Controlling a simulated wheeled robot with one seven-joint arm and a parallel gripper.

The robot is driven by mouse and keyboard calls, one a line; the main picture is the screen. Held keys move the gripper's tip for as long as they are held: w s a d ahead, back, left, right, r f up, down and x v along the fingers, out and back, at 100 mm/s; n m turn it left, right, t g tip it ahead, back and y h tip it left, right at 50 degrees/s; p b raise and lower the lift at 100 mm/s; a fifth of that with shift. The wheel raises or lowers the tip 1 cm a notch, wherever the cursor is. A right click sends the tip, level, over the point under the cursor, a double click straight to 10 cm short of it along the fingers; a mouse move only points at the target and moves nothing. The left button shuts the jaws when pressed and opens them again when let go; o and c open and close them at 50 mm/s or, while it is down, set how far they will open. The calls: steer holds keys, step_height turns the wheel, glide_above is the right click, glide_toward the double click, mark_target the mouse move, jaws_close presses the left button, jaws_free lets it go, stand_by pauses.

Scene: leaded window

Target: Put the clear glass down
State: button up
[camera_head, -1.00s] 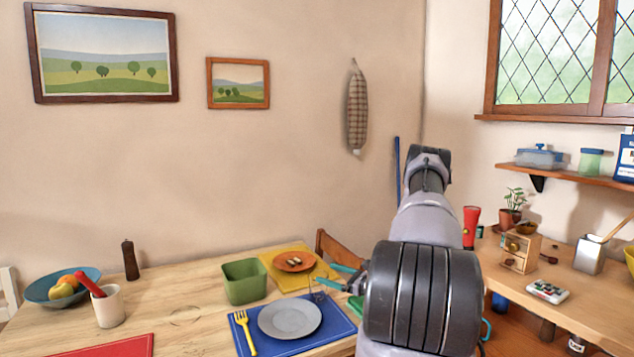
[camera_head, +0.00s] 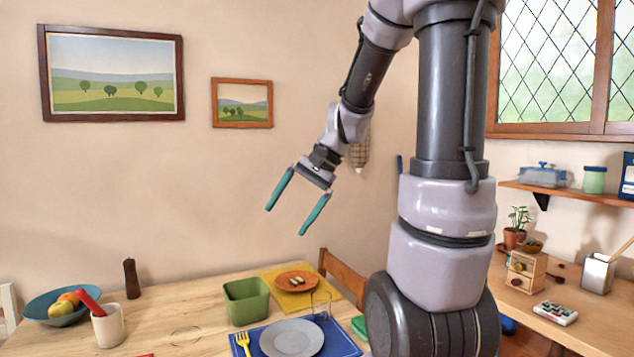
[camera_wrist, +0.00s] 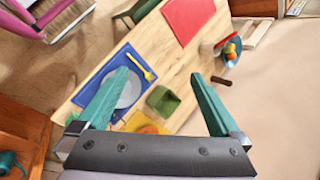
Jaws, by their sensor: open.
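The clear glass (camera_head: 321,305) stands upright at the back right corner of the blue placemat (camera_head: 346,343), just behind the grey plate (camera_head: 292,339). Its faint outline is hard to pick out in the wrist view. My gripper (camera_head: 286,220) is high above the table, apart from the glass, with its teal fingers spread and nothing between them. The wrist view also shows the open gripper (camera_wrist: 161,74), with the table below it.
A green bin (camera_head: 246,302), a yellow placemat (camera_head: 339,293) with an orange plate (camera_head: 294,281), and a yellow fork (camera_head: 243,343) are near the glass. A white cup (camera_head: 109,327), a fruit bowl (camera_head: 45,304) and a pepper mill (camera_head: 131,279) stand left. Bare wood lies between.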

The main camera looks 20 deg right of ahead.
steer(key=s+d+r+n+t+h, duration=0.2)
steer(key=s+r+n+t+h, duration=0.2)
steer(key=s+r, duration=0.4)
steer(key=shift+s+t, duration=0.5)
steer(key=shift+s, duration=0.6)
